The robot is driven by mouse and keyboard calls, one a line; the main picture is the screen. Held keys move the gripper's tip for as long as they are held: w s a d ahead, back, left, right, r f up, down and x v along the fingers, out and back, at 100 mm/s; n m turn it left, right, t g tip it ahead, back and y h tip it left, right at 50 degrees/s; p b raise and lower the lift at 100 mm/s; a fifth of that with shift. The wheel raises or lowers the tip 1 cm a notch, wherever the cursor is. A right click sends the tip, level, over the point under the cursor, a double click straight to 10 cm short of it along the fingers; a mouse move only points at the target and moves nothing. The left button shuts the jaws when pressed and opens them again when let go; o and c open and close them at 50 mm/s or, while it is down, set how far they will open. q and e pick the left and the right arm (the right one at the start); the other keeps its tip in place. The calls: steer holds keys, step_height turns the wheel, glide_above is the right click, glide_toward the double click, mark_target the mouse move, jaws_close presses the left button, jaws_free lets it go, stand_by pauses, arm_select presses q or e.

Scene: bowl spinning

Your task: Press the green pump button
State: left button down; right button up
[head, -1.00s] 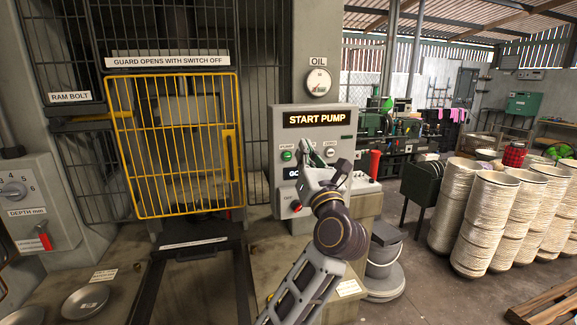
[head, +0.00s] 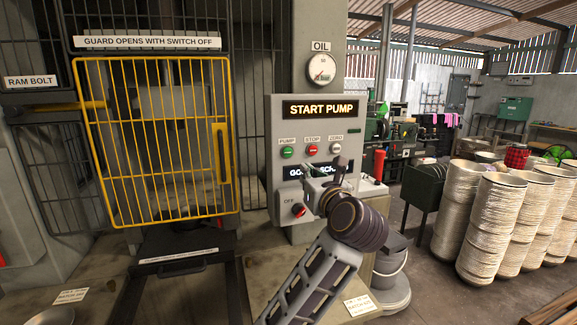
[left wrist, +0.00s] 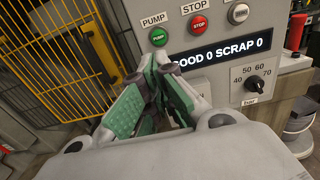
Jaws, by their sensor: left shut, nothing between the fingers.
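The green pump button (head: 287,152) is at the upper left of the grey control panel (head: 281,121), under a PUMP label and the START PUMP display (head: 320,108). It also shows in the left wrist view (left wrist: 158,37). My left gripper (head: 316,172) is in front of the panel, below and to the right of the button in the head view. In the left wrist view its green-padded fingers (left wrist: 154,68) are shut and empty, with the tips just below the button. The button is uncovered, and a gap shows between it and the fingers. My right gripper is out of view.
A red stop button (head: 312,150) and a white zero button (head: 336,148) sit right of the green one. A red OFF switch (head: 299,210) is lower. A yellow guard gate (head: 160,140) stands left; a bucket (head: 388,266) stands right.

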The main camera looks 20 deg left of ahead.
arm_select(q)
steer(key=shift+f, duration=0.15)
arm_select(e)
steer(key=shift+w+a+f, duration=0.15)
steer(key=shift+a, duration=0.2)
arm_select(q)
steer(key=shift+w, duration=0.1)
steer(key=shift+w+a, duration=0.1)
steer(key=p, duration=0.2)
glide_toward(288, 157)
steer(key=x, duration=0.4)
steer(key=shift+p+x, duration=0.6)
steer(key=shift+x, duration=1)
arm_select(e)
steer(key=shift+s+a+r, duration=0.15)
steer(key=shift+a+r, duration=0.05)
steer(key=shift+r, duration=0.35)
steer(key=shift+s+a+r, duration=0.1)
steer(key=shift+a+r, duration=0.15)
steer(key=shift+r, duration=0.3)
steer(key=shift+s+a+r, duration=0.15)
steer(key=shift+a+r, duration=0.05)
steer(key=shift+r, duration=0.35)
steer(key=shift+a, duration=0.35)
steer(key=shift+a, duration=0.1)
